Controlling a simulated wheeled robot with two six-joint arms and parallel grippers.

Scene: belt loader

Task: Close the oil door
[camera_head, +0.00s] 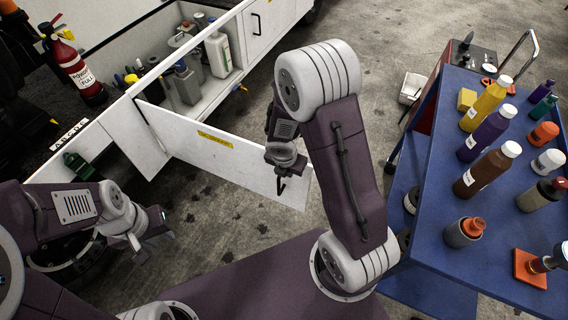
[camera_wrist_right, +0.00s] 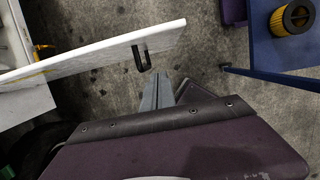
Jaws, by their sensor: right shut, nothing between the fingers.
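The oil door is a long white panel (camera_head: 205,150) with a yellow label. It stands swung open from the white vehicle's side compartment.
The open compartment holds grey and white containers (camera_head: 218,54). A red fire extinguisher (camera_head: 78,68) stands at the left. A blue cart (camera_head: 430,220) with several bottles is at the right. Bare concrete floor lies between vehicle and cart.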

